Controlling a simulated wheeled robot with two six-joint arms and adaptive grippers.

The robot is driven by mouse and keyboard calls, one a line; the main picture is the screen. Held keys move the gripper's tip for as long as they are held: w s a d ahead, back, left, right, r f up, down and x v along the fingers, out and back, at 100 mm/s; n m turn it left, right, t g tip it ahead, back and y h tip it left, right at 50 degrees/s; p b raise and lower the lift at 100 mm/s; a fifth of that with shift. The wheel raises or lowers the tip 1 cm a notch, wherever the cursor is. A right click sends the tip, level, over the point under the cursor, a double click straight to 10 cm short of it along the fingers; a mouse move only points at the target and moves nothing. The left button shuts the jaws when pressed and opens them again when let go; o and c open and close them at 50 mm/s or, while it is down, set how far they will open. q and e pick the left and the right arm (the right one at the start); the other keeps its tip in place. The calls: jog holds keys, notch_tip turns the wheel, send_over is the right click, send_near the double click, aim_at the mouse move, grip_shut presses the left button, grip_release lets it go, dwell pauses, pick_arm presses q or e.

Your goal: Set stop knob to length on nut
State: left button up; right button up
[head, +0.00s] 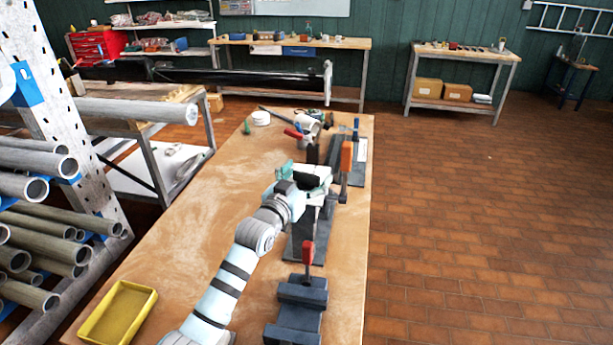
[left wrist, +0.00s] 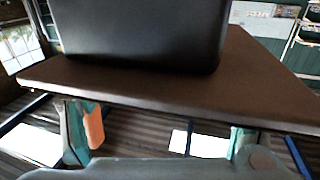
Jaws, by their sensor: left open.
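My left gripper (head: 318,178) is over the middle of the wooden workbench (head: 215,190). In the left wrist view its two teal fingers (left wrist: 158,138) stand wide apart with nothing gripped between them. An orange-red upright handle (head: 346,157) stands just to the right of the gripper in the head view. An orange piece (left wrist: 93,125) shows beside the left finger in the wrist view; I cannot tell if they touch. A large black block (left wrist: 145,35) fills the top of that view. I cannot pick out the stop knob or the nut with certainty. My right gripper is out of view.
A dark fixture with a red handle (head: 308,252) stands at the bench's near right. A yellow tray (head: 118,312) is at the near left. Tools and a white roll (head: 261,118) lie at the far end. Steel tubes (head: 40,215) fill the left rack. The floor to the right is clear.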

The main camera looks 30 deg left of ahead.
pick_arm(q)
jog(key=shift+c, duration=0.6)
jog(key=c, duration=1.1)
jog(key=shift+o, duration=0.2)
jog(key=n+y+p, duration=0.1)
jog(key=p, duration=0.1)
jog(key=shift+r+y+p, duration=0.2)
jog(key=shift+y+p, duration=0.15)
jog(key=shift+y, duration=0.05)
jog(key=shift+f+n+y+b, duration=0.3)
jog(key=shift+n+y, duration=0.1)
jog(key=shift+y, duration=0.1)
jog(key=shift+f+n+y+b, duration=0.3)
jog(key=shift+n+y+b, duration=0.15)
jog(key=shift+b, duration=0.55)
jog(key=shift+r+g+y+b, duration=0.15)
jog(key=shift+g+y+b, duration=0.15)
jog(key=shift+y, duration=0.15)
jog(key=shift+r+n, duration=0.15)
jog(key=shift+n, duration=0.1)
jog(key=o, duration=1.2)
jog(key=shift+r, duration=0.1)
